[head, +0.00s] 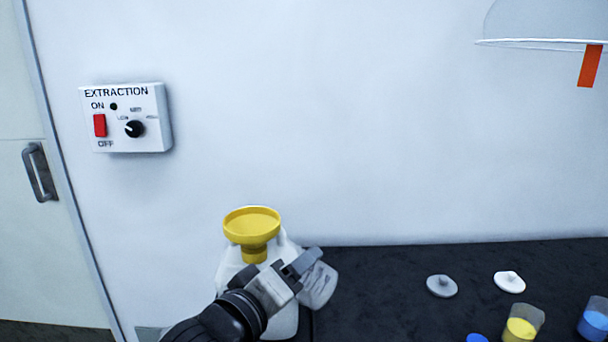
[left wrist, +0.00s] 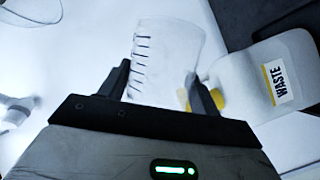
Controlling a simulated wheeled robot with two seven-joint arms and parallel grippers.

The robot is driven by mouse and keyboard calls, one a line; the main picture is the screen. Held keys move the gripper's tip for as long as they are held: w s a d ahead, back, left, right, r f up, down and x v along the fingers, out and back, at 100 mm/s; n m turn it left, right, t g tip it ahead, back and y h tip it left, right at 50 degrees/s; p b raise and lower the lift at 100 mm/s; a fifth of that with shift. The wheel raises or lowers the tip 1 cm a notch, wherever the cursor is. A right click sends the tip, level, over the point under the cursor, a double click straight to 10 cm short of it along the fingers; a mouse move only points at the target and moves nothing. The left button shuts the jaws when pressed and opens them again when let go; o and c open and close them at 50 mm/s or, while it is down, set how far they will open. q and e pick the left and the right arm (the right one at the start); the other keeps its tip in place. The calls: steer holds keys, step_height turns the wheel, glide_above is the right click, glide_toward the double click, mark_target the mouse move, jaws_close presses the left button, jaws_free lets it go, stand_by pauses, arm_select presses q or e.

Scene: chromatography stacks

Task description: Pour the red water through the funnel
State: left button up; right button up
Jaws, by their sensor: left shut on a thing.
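My left gripper (head: 297,268) is in front of and just right of the jug, below the funnel's rim. It is shut on a clear beaker (head: 318,289), which looks tilted. In the left wrist view the beaker (left wrist: 168,55) with black graduation marks is between the fingers (left wrist: 162,82). The jug labelled WASTE (left wrist: 255,75) shows beside it. I see no red water in either view. My right gripper is not in view.
Grey (head: 441,286) and white (head: 509,282) lids lie on the bench (head: 385,275) to the right. Yellow (head: 520,328) and blue (head: 593,324) containers stand at the lower right. An extraction switch box (head: 126,118) is on the wall. A clear hood (head: 545,22) hangs at upper right.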

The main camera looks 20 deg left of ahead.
arm_select(q)
steer(key=w+d+r+m+g+h, duration=0.1)
steer(key=r+m, duration=0.1)
steer(key=w+d+r+m+g+h, duration=0.1)
steer(key=r+m, duration=0.1)
steer(key=d+r+m+h+b, duration=0.1)
steer(key=d+r+m, duration=0.1)
steer(key=r, duration=0.1)
steer(key=shift+w+r+m+g, duration=0.1)
steer(key=shift+w+m+g, duration=0.3)
step_height(320, 180, up, 4)
steer(key=d+m+g+h, duration=0.2)
steer(key=m, duration=0.2)
step_height(320, 180, up, 6)
steer(key=r+m+g+b, duration=0.1)
steer(key=m+g+b, duration=0.15)
steer(key=m, duration=0.45)
glide_above(315, 285)
steer(key=shift+s+a+h+p, duration=0.15)
steer(key=shift+s+h+p, duration=0.15)
steer(key=shift+h+p, duration=0.15)
